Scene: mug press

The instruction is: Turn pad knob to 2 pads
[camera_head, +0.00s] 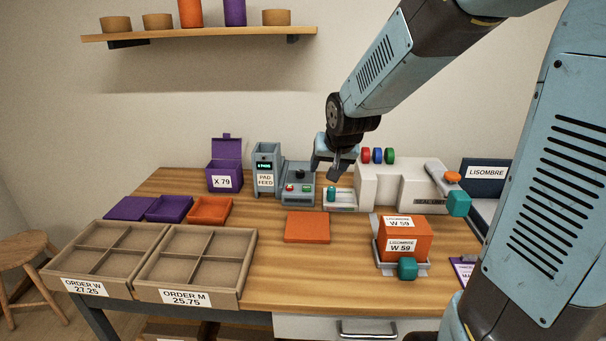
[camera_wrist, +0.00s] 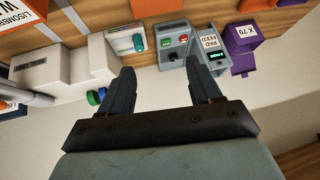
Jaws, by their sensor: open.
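The grey pad feed unit (camera_head: 266,170) stands at the back of the table with a small lit display (camera_head: 264,165), its text too small to read surely. Beside it on the right is a grey panel (camera_head: 297,194) with a black knob (camera_head: 300,174), a green button and a red button. The black knob also shows in the wrist view (camera_wrist: 183,39). Its pointer setting cannot be read. My gripper (camera_head: 336,176) is open and empty, to the right of the knob and apart from it. In the wrist view its fingers (camera_wrist: 161,67) are spread below the panel.
A teal knob (camera_head: 331,195) on a white block stands right of the panel. A purple box (camera_head: 225,172) is left.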

